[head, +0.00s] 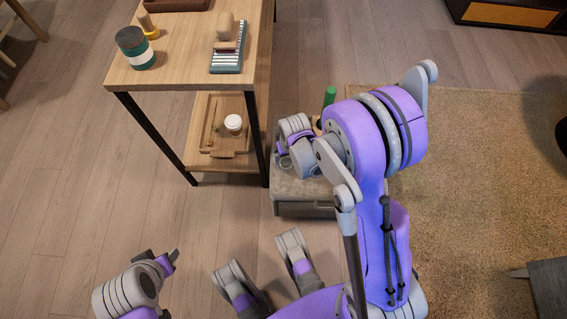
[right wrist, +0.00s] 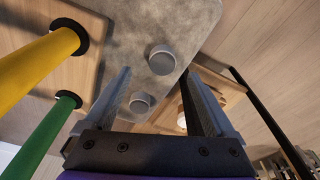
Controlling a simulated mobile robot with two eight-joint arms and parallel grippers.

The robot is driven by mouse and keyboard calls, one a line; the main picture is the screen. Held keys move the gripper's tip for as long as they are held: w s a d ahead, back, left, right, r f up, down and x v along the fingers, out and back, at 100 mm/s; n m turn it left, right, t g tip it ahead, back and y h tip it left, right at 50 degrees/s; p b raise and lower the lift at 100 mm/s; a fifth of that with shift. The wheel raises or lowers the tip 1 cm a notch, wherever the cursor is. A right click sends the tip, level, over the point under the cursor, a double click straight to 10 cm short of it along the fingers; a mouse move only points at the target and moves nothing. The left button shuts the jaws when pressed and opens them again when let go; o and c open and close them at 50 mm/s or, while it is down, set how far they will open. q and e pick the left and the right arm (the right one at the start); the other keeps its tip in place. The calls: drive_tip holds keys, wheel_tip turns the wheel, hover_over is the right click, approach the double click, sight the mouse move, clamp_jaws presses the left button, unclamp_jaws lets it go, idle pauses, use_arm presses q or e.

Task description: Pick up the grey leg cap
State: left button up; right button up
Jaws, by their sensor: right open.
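Two round grey leg caps show in the right wrist view on a mottled grey top. One leg cap (right wrist: 162,58) lies just beyond my fingertips; the other leg cap (right wrist: 142,103) shows between the fingers, near the left one. Both look alike. My right gripper (right wrist: 158,80) is open and empty, pointing at that top; I cannot tell how high it is above it. In the head view my right gripper (head: 284,161) is over the grey block-like seat (head: 305,208), and my arm hides the caps. My left gripper (head: 166,262) is at the lower left, away from the seat; its jaws are unclear.
A yellow leg (right wrist: 38,62) and a green leg (right wrist: 45,135) stand on a wooden board beside the caps. A two-tier wooden table (head: 185,72) stands left of the seat, with a jar (head: 136,48), a brush (head: 228,48) and a lower tray (head: 222,110). A rug (head: 470,180) lies right.

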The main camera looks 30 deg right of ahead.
sight(286, 162)
drive_tip(key=f, duration=0.2)
drive_tip(key=f+b, duration=0.1)
drive_tip(key=f, duration=0.1)
drive_tip(key=w+f+b, duration=0.1)
drive_tip(key=f, duration=0.1)
drive_tip(key=shift+a, duration=0.1)
use_arm(q)
drive_tip(key=shift+s+x, duration=0.25)
drive_tip(key=shift+x, duration=0.9)
drive_tip(key=shift+f, duration=0.1)
use_arm(e)
drive_tip(key=c, duration=1.4)
